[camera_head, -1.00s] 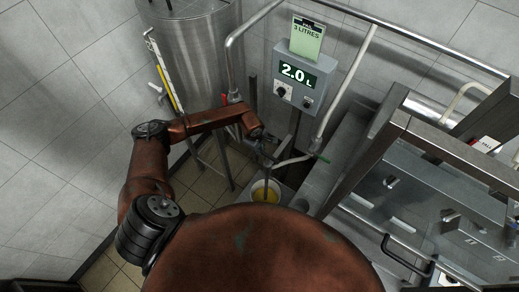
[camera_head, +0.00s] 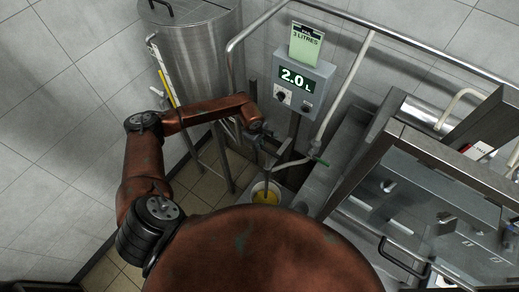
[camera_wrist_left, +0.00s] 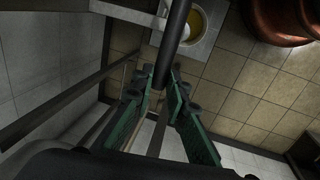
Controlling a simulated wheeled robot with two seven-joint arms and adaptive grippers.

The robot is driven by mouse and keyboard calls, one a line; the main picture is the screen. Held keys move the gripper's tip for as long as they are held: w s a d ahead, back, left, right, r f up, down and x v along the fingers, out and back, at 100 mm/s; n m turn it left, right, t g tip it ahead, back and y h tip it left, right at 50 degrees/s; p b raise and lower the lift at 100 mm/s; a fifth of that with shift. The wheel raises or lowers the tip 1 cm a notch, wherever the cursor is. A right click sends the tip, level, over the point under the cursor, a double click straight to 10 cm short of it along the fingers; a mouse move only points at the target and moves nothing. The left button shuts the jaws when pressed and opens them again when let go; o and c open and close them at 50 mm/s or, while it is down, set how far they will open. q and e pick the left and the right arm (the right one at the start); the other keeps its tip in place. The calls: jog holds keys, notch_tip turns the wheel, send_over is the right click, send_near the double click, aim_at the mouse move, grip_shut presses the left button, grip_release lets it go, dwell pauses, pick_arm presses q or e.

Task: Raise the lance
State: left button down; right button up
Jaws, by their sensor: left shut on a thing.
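My left gripper (camera_head: 266,140) is at the grey metal pipework above the bucket. The left wrist view shows its green-sided fingers (camera_wrist_left: 163,84) closed around a dark round bar (camera_wrist_left: 175,35), which I take to be the lance. The bar runs up the picture past the bucket. In the head view a thin rod (camera_head: 267,183) reaches down into the white bucket (camera_head: 254,188) of yellow liquid (camera_head: 262,197), also seen in the wrist view (camera_wrist_left: 195,25). The grip itself is small and partly hidden in the head view. My right gripper is not in view.
A grey box (camera_head: 306,88) reads 2.0 L, with a green "3 LITRES" card (camera_head: 305,45) above. A steel tank (camera_head: 195,50) stands behind my left arm. Metal rails and a steel-framed machine (camera_head: 430,190) crowd the right. Tiled floor is open at lower left.

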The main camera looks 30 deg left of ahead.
pick_arm(q)
notch_tip(320, 180, up, 8)
jog(key=shift+r+p, duration=0.2)
jog(key=shift+p, duration=0.25)
jog(key=shift+w+r, duration=0.15)
jog(key=shift+r, duration=0.3)
jog(key=c, duration=2.2)
grip_release()
jog(key=o, duration=0.3)
jog(key=r, duration=0.4)
jog(key=s+r, duration=0.1)
jog(key=r, duration=0.2)
jog(key=s+r, duration=0.1)
jog(key=r, duration=0.3)
jog(key=shift+s+a+r, duration=0.2)
jog(key=shift+s+r, duration=0.05)
jog(key=shift+r, duration=0.1)
